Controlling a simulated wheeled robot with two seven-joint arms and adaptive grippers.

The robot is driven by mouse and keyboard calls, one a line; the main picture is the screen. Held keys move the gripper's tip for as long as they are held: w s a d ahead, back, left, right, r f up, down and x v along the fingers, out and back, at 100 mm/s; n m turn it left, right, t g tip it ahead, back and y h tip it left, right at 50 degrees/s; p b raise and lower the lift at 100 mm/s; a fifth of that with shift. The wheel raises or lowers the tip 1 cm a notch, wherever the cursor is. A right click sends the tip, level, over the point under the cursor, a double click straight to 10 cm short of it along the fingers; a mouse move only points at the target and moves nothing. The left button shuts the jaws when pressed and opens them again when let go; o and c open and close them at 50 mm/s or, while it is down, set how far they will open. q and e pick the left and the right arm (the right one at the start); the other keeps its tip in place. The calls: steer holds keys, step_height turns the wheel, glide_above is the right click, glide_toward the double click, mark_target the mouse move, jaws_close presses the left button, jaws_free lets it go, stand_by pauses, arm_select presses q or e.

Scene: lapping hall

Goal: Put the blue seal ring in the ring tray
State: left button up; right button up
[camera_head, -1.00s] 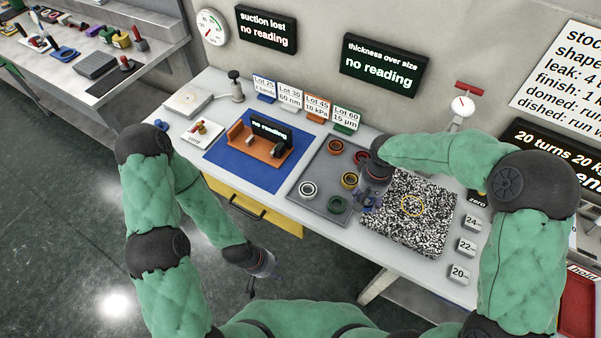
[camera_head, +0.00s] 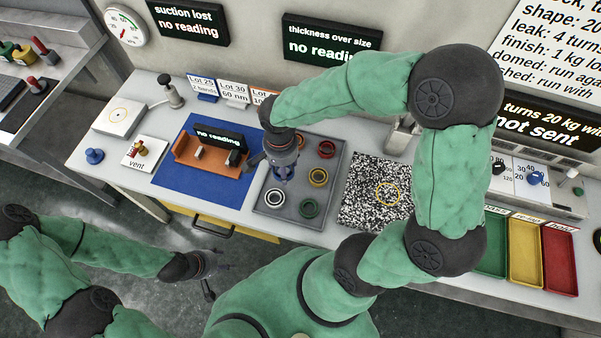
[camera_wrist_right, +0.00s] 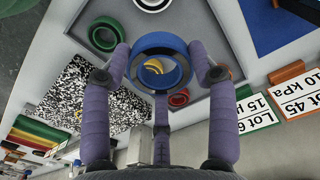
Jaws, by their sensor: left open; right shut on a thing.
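The blue seal ring (camera_wrist_right: 158,42) is held between the fingers of my right gripper (camera_wrist_right: 162,72) in the wrist view. In the head view, my right gripper (camera_head: 283,176) is over the left part of the grey ring tray (camera_head: 288,217), and its fingers hide most of the ring. The tray holds a white-and-black ring (camera_head: 273,198), a green ring (camera_head: 309,208), a yellow ring (camera_head: 318,177) and a red ring (camera_head: 326,149). Through the blue ring I see the yellow ring below, so it is apart from the tray. My left gripper (camera_head: 212,272) is open and empty in front of the bench.
A blue mat (camera_head: 190,191) with an orange fixture (camera_head: 180,150) lies left of the tray. A black-and-white speckled plate (camera_head: 365,205) lies right of it. Green (camera_head: 491,262), yellow (camera_head: 525,255) and red (camera_head: 560,262) bins stand at the far right.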

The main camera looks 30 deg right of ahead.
steer(key=s+m, duration=0.8)
steer(key=shift+m, duration=0.6)
steer(key=w+d+f+b, duration=0.1)
steer(key=w+f, duration=0.2)
steer(key=w, duration=0.1)
steer(key=w+d+f+b, duration=0.1)
steer(key=w+d+f, duration=0.1)
steer(key=w, duration=0.1)
steer(key=w+d+f+b, duration=0.1)
steer(key=w+d+f, duration=0.1)
steer(key=w+f, duration=0.1)
steer(key=shift+w+d+f+b, duration=0.1)
steer(key=shift+w+f+b, duration=0.05)
steer(key=shift+w, duration=0.3)
steer(key=shift+w+d+f+b, duration=0.1)
steer(key=shift+w+f+b, duration=0.05)
steer(key=shift+w, duration=0.25)
steer(key=shift+w+f+b, duration=0.15)
steer(key=shift+f+b, duration=0.15)
steer(key=shift+f, duration=0.6)
steer(key=shift+w+f+b, duration=0.1)
steer(key=shift+f+b, duration=0.2)
steer(key=shift+f, duration=0.6)
steer(key=shift+f, duration=0.1)
steer(key=o, duration=0.9)
